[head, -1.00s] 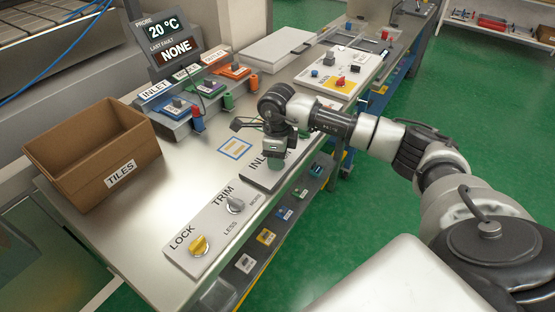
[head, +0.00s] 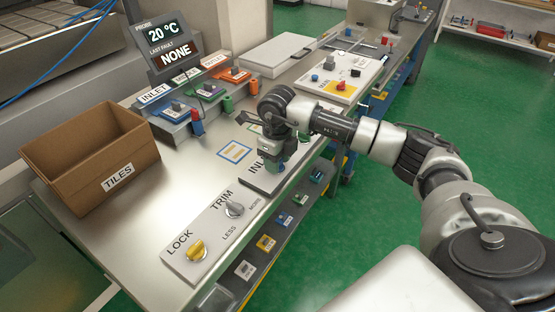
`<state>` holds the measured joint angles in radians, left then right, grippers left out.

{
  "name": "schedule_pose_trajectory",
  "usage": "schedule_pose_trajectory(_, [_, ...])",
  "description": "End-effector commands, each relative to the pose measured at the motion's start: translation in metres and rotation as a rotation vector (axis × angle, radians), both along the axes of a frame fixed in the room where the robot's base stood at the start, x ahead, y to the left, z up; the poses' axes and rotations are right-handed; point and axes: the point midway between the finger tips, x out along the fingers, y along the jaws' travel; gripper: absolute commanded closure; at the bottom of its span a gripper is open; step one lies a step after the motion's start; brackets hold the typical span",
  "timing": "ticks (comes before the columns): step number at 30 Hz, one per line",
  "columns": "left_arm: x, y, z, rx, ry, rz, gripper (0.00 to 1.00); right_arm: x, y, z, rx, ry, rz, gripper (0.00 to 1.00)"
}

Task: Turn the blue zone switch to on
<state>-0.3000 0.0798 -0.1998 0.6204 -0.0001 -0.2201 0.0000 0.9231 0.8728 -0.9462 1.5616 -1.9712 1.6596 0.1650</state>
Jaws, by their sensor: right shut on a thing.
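My right gripper (head: 271,166) points down at the near plate marked "INLE..." (head: 254,181) on the bench. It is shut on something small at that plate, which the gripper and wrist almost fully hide. This could be the blue zone switch, but its colour and position cannot be read. At the back left, a grey block labelled INLET (head: 171,122) carries a blue-based knob (head: 177,107), clear of the gripper. My left gripper is not in view.
A plate with a yellow LOCK knob (head: 196,250) and a grey TRIM knob (head: 234,208) lies in front. A cardboard TILES box (head: 120,178) stands at left. A display (head: 167,45) reads 20 °C and NONE. A white panel with several knobs (head: 322,88) lies behind the arm.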

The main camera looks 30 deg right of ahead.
Motion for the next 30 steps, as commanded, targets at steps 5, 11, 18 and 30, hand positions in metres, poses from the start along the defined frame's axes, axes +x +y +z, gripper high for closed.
schedule_pose_trajectory(5, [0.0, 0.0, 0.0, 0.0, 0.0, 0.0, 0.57, 0.001, -0.001, 0.002, 0.0, -0.005, -0.004, 0.81])
schedule_pose_trajectory(11, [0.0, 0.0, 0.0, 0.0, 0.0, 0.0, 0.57, 0.001, -0.001, 0.001, 0.0, -0.003, -0.003, 0.33])
schedule_pose_trajectory(18, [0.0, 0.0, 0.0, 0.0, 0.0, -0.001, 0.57, 0.0, 0.0, 0.001, 0.0, -0.002, -0.001, 0.32])
schedule_pose_trajectory(30, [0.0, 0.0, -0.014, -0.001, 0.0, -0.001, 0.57, 0.002, 0.0, 0.054, 0.001, -0.008, -0.001, 0.32])
